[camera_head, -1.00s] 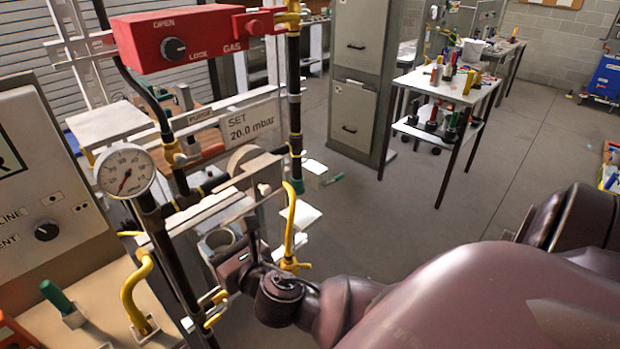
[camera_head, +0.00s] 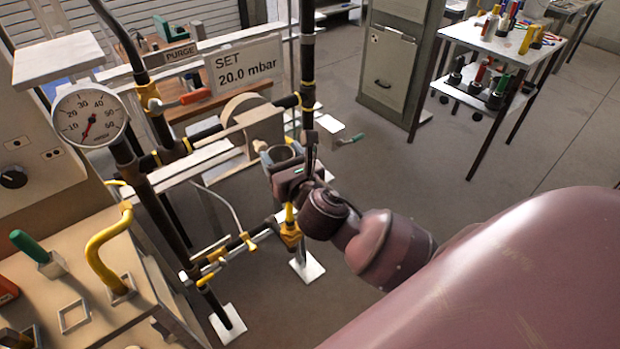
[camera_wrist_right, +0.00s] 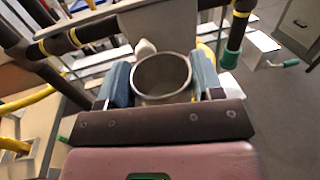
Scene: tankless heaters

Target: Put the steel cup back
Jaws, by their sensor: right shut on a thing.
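The steel cup (camera_head: 283,153) is upright in my right gripper (camera_head: 281,158), beside the pipe frame. In the right wrist view the cup (camera_wrist_right: 161,77) shows its open round mouth, and it looks empty. The blue-grey fingers of the right gripper (camera_wrist_right: 161,84) are shut on it from both sides. The cup's base is hidden, so I cannot tell whether it touches anything beneath. My left gripper is not in view.
A bench with a green-handled tool (camera_head: 30,245) is at lower left. Open floor (camera_head: 440,165) lies right of the frame, before a white shelf cart (camera_head: 490,42).

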